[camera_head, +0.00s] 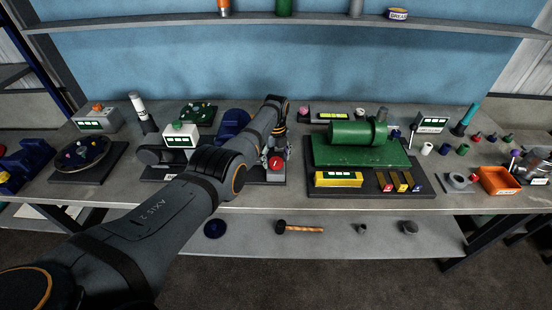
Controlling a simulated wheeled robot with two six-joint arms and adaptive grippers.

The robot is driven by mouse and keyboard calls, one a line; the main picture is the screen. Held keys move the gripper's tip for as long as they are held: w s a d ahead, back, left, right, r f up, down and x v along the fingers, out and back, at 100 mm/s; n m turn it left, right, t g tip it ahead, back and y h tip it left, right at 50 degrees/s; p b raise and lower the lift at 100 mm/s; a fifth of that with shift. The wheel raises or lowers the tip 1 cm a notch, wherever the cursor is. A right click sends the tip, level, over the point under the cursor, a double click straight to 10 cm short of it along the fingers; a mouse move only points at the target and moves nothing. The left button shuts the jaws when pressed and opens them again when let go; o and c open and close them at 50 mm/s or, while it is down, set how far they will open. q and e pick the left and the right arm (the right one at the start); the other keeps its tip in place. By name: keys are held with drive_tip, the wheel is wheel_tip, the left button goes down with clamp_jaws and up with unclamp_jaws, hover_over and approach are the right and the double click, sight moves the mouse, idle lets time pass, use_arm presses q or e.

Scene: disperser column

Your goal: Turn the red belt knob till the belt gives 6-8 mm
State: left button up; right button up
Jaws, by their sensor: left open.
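The red belt knob (275,163) sits on the dark base plate (274,180) near the middle of the bench. My left gripper (278,148) points down just above and behind the knob, partly hidden by my own arm. Its jaws are open, and I cannot tell whether they touch the knob. The belt is hidden or too small to make out. A white box with a green display (180,140) stands at the left of the same station; its digits are too small to read. My right gripper is not in view.
A green motor-like machine (358,133) on a green base stands close on the right, with a yellow display box (338,179) before it. An orange bin (498,180) is at the far right. A hammer (300,228) lies on the lower shelf. The bench's front strip is mostly clear.

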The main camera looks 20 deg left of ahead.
sight(276, 161)
use_arm(q)
wheel_tip(276, 161, up, 12)
idle(0.5)
idle(0.3)
